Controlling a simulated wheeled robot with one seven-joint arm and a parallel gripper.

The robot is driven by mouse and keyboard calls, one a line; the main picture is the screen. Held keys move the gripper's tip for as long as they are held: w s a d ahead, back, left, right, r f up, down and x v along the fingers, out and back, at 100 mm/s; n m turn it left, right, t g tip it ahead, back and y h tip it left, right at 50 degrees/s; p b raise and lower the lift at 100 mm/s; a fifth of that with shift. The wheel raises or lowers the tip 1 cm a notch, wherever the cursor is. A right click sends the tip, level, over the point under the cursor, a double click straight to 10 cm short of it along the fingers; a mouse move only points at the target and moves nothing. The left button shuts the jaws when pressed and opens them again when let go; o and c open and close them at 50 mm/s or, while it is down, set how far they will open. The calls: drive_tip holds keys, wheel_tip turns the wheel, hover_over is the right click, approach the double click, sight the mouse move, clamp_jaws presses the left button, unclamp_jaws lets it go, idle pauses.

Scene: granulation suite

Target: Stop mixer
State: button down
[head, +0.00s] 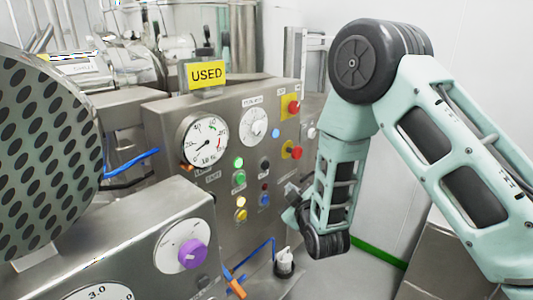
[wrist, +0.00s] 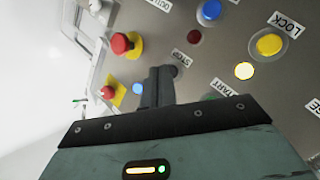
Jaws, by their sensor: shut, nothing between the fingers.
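The mixer's control panel (head: 215,110) faces me in the head view. A black button (wrist: 172,71) shows in the wrist view beside a label reading STOP (wrist: 181,57), partly hidden by my fingertips. In the head view, the black button (head: 265,163) sits right of the green ones. My gripper (wrist: 162,70) is shut and empty, its tips in front of the black button; I cannot tell whether they touch it. In the head view my gripper (head: 291,190) is right of the panel's lower buttons, its fingers barely visible.
Close by are a green button (head: 239,178), a lit yellow lamp (wrist: 244,70), a yellow button (wrist: 270,44), a blue button (wrist: 209,12) and red knobs (wrist: 122,43) on yellow plates. A perforated drum (head: 45,150) and a purple-knob panel (head: 140,250) stand left.

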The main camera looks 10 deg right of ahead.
sight(269, 163)
drive_tip(key=shift+w+d+r+n+t+h+p, duration=0.1)
drive_tip(key=shift+d+r+n+t+h+p, duration=0.45)
drive_tip(key=shift+d+r+t, duration=0.65)
drive_tip(key=shift+d+f, duration=0.1)
drive_tip(key=shift+f, duration=0.05)
drive_tip(key=w+a, duration=0.5)
drive_tip(key=w, duration=0.2)
drive_tip(key=shift+w+a, duration=0.1)
drive_tip(key=shift+a, duration=0.05)
idle(1.5)
drive_tip(key=shift+w+a+b, duration=0.2)
drive_tip(key=shift+w+b, duration=0.1)
drive_tip(key=shift+b, duration=0.1)
drive_tip(key=shift+w+a, duration=0.25)
drive_tip(key=shift+w, duration=0.1)
idle(0.6)
drive_tip(key=shift+s+b, duration=0.1)
drive_tip(key=shift+b, duration=0.2)
drive_tip(key=shift+s+d, duration=0.5)
drive_tip(key=shift+s, duration=0.1)
